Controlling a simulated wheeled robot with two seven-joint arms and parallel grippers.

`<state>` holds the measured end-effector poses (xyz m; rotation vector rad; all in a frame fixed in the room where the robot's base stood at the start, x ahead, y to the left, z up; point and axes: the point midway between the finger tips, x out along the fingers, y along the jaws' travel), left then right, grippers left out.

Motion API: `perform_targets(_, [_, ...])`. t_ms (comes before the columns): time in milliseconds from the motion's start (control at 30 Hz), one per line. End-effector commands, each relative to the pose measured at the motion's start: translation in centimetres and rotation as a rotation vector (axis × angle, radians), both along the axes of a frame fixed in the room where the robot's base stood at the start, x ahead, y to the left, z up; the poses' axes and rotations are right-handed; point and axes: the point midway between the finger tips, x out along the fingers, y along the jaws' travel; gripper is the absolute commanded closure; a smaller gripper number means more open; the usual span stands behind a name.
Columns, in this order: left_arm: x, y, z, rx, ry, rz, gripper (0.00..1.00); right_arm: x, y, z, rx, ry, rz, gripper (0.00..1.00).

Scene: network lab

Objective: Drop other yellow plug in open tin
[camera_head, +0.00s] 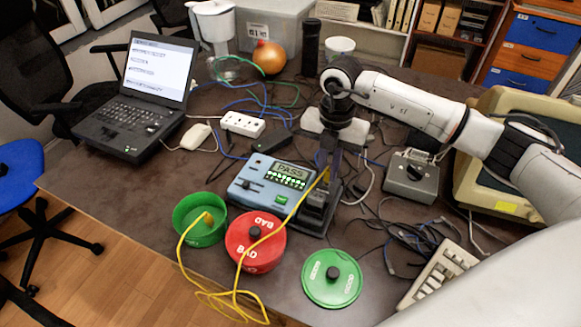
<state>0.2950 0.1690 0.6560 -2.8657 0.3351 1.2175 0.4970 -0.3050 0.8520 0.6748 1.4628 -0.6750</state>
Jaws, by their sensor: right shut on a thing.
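My right gripper (327,168) points down behind the tester, shut on the yellow plug (325,174) at one end of the yellow cable (290,215). The plug itself is small and partly hidden by the fingers. The open green tin (183,226) stands at the table's front left. The cable's other yellow plug (207,217) is at that tin's right side, inside or on its rim. The cable hangs over the table's front edge and runs across the red tin. My left gripper is not in view.
The red tin (243,262) marked BAD is closed, beside the green tin. A green lid or lidded tin (347,291) is at the front edge. The blue tester (248,196) reads PASS. A black fixture (318,206), grey switch box (424,185) and loose dark cables lie right.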

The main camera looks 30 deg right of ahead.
Motion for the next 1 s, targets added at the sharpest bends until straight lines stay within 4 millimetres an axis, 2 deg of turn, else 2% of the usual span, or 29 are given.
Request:
perform_targets(600, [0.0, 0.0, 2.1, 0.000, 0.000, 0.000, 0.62, 0.0, 0.0, 2.6, 0.000, 0.000, 0.000, 1.00])
perform_targets(1000, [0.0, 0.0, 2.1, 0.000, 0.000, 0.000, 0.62, 0.0, 0.1, 2.8, 0.000, 0.000, 0.011, 1.00])
